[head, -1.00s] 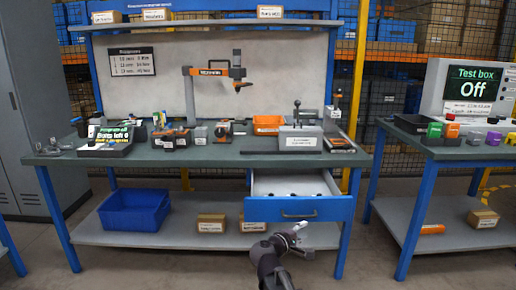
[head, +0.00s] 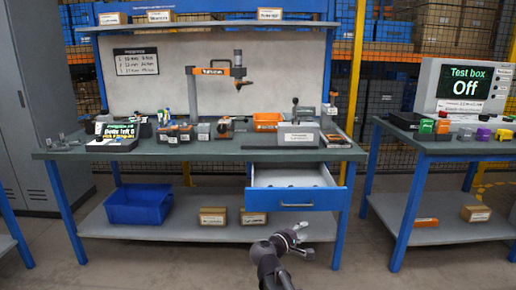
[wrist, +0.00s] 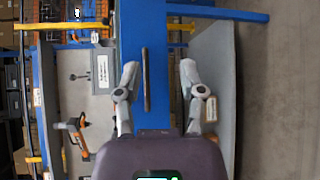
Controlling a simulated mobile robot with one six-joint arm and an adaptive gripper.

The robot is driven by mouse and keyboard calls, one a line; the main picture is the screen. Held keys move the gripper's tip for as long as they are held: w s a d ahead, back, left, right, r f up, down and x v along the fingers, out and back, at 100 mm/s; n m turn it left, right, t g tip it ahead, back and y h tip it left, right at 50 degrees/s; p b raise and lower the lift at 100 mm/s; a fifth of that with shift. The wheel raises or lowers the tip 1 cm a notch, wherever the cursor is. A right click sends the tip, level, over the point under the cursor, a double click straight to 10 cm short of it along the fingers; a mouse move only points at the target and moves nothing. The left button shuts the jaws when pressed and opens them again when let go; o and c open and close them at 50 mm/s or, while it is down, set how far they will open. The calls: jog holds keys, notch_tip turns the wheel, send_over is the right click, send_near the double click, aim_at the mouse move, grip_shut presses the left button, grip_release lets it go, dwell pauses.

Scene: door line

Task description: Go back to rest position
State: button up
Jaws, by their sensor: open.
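My gripper (head: 293,240) is open and empty in the head view, in front of the workbench and below the open blue drawer (head: 296,199). In the wrist view the fingers of my gripper (wrist: 158,82) are spread apart, with the blue drawer front (wrist: 131,40) and its dark handle (wrist: 146,80) showing between them. The gripper looks apart from the handle in the head view. The drawer stands pulled out, and its light inside shows from above.
The workbench (head: 215,152) carries several tools and bins. A blue crate (head: 138,207) and cardboard boxes (head: 212,216) sit on its lower shelf. The floor in front is clear.

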jog(key=s+d+f+m+g+y, duration=0.4)
jog(key=s+d+f+m+g, duration=0.25)
jog(key=s+f, duration=0.35)
jog(key=s+a+f+m+g+y, duration=0.4)
jog(key=s+f+g+y, duration=0.15)
jog(key=s+y, duration=0.25)
notch_tip(320, 180, up, 36)
jog(key=p, duration=3.7)
jog(key=shift+r+t, duration=0.25)
jog(key=shift+t, duration=0.05)
jog(key=shift+s, duration=0.1)
dwell(0.6)
